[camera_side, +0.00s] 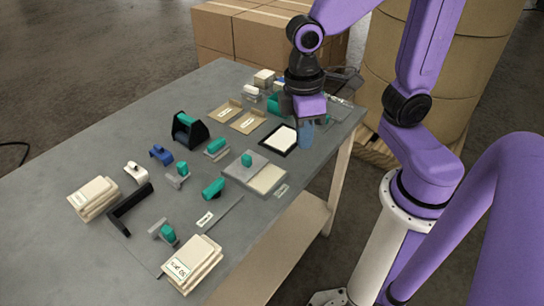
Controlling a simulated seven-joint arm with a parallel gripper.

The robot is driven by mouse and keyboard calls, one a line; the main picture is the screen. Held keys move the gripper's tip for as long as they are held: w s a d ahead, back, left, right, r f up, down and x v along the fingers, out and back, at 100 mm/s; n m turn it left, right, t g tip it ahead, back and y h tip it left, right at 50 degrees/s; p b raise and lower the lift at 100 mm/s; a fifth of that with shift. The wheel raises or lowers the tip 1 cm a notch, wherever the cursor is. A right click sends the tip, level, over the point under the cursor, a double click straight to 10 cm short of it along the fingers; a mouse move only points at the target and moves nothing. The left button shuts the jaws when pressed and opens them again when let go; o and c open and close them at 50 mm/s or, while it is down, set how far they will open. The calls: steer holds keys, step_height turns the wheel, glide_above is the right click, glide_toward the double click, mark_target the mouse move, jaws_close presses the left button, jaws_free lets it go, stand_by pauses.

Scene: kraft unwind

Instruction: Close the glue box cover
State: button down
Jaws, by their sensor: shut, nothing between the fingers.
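A low grey box, which looks like the glue box (285,187), lies on the table near its right edge, with a cream area showing in its right part. A flat grey plate with a green knob, likely its cover (241,171), sits at the left part and leaves the cream area uncovered. I cannot tell whether the cover slides or is hinged. My gripper (307,124) is shut and empty, pointing down above the far right of the table, beyond the box and apart from it. A translucent blue shape (306,136) shows just under it; its fingertips are hard to make out.
A black-framed tray (267,138) with a white sheet lies between my gripper and the box. Several green-handled tools, a black stand (190,131) and cream stacks (192,262) crowd the table (100,262). Cartons (225,35) stand behind it. The far left tabletop is clear.

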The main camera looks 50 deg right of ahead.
steer(key=s+d+n, duration=0.2)
steer(key=s, duration=0.4)
steer(key=shift+s+d+f+n+t+y, duration=0.15)
steer(key=shift+s+d+n+t+y, duration=0.15)
steer(key=shift+s+n, duration=0.1)
steer(key=c, duration=1.7)
jaws_free()
steer(key=shift+s+d, duration=0.1)
steer(key=shift+s, duration=0.2)
steer(key=shift+c, duration=0.2)
steer(key=o, duration=0.5)
steer(key=shift+o, duration=1.2)
steer(key=shift+w, duration=0.25)
steer(key=m, duration=1.2)
glide_above(246, 157)
step_height(246, 157, down, 17)
steer(key=shift+d+r, duration=0.1)
steer(key=shift+r, duration=0.05)
